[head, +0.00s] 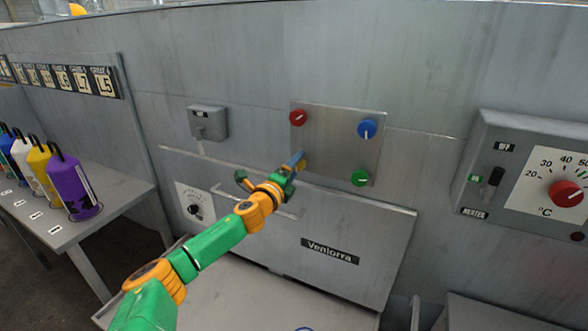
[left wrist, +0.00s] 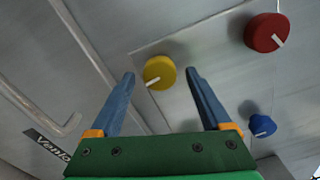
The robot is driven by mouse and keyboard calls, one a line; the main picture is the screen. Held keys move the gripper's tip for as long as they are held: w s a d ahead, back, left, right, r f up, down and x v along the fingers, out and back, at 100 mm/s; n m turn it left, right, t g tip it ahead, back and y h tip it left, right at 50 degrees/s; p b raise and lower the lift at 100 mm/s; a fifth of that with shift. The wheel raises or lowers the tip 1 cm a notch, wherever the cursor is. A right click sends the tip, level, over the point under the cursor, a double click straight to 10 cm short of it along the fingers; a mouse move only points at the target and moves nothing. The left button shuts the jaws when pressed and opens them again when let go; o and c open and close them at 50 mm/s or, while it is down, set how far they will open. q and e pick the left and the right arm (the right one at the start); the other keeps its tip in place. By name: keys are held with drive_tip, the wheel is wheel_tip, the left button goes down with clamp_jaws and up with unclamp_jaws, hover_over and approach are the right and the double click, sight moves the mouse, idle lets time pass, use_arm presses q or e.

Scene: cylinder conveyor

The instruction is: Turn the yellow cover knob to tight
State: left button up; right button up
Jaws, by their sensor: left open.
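The yellow cover knob (left wrist: 159,72) is round, with a white pointer bar directed to the lower left in the left wrist view. It sits at a corner of a metal panel (head: 334,140). My left gripper (head: 291,165) is open in front of that corner. In the left wrist view its blue fingers stand apart, with the knob appearing between the tips, nearer the left one. I see no clear contact with it. In the head view the gripper mostly hides the yellow knob. No tight marking can be read. My right gripper is out of view.
The panel also carries a red knob (head: 297,117), a blue knob (head: 367,129) and a green knob (head: 360,178). A cover marked "Ventorra" (head: 374,237) with a bar handle lies below. A heater box (head: 490,140) is at right; coloured bottles (head: 72,185) stand on a table (head: 112,195) at left.

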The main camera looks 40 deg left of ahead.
use_arm(q)
drive_tip(key=shift+s+d+f+b, duration=0.2)
drive_tip(key=shift+s+b, duration=0.1)
drive_tip(key=shift+s, duration=0.25)
drive_tip(key=shift+r+b+v, duration=0.2)
drive_tip(key=shift+b+v, duration=0.35)
drive_tip(key=shift+v, duration=2.45)
drive_tip(key=shift+a, duration=0.1)
